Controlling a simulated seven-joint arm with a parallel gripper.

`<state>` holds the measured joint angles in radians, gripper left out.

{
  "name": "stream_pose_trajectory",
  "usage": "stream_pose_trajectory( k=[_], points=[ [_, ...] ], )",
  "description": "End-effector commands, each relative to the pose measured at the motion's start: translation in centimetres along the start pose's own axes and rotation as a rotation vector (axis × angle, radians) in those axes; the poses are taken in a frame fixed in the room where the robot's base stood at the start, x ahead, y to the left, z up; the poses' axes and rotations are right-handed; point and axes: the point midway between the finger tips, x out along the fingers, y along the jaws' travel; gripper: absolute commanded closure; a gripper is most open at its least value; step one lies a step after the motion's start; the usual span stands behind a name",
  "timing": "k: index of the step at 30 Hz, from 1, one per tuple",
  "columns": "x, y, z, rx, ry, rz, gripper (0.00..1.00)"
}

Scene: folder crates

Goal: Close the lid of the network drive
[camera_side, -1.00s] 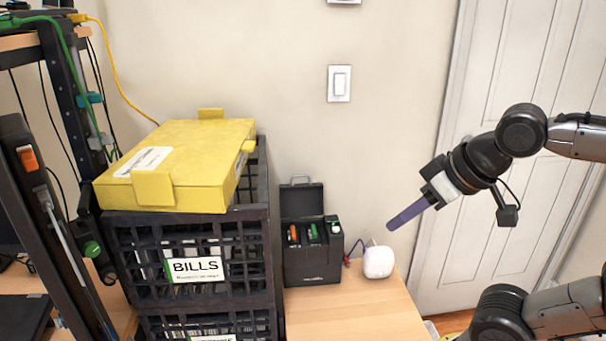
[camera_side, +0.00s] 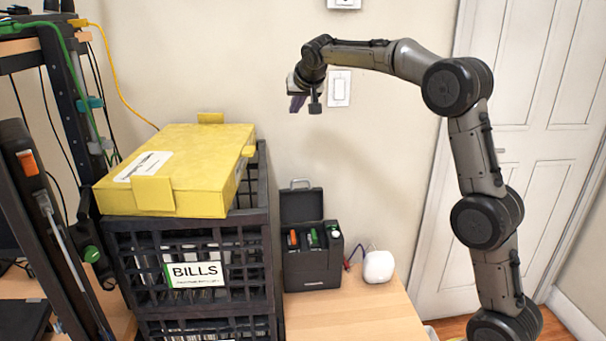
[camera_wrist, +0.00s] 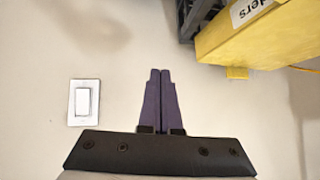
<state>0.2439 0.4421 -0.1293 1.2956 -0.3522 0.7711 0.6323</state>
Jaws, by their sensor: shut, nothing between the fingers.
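The network drive (camera_side: 312,272) is a black box on the wooden table, right of the crates. Its lid (camera_side: 301,206) stands open and upright at the back, with a handle on top. Coloured drive tabs show in the open top. My gripper (camera_side: 297,103) is above the drive and in front of the wall, apart from the lid. In the wrist view, its purple fingers (camera_wrist: 161,85) are closed together and hold nothing. The drive is not in the wrist view.
Left of the drive stands a black crate (camera_side: 262,200) labelled BILLS, with a yellow folder box (camera_side: 205,150) on top. A small white device (camera_side: 378,266) sits right of the drive. A light switch (camera_wrist: 84,102) is on the wall. The front of the table is clear.

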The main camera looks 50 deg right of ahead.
Motion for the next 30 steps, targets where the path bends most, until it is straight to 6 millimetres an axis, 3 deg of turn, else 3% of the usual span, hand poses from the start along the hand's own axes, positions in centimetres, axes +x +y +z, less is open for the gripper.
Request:
stream_pose_trajectory(
  k=[1,3,6,10,15,20,30],
  points=[
    [3.1,0.6,-0.1,0.008,-0.013,0.025,1.0],
    [6.7,1.4,0.0,0.012,-0.026,0.053,1.0],
    [11.3,2.8,0.9,0.014,-0.055,0.09,1.0],
    [15.8,4.5,3.1,0.018,-0.107,0.128,1.0],
    [18.4,6.1,5.0,0.022,-0.15,0.156,1.0],
    [19.8,6.5,5.2,0.024,-0.151,0.158,1.0],
    [25.3,7.3,6.0,0.025,-0.149,0.157,1.0]
  ],
)
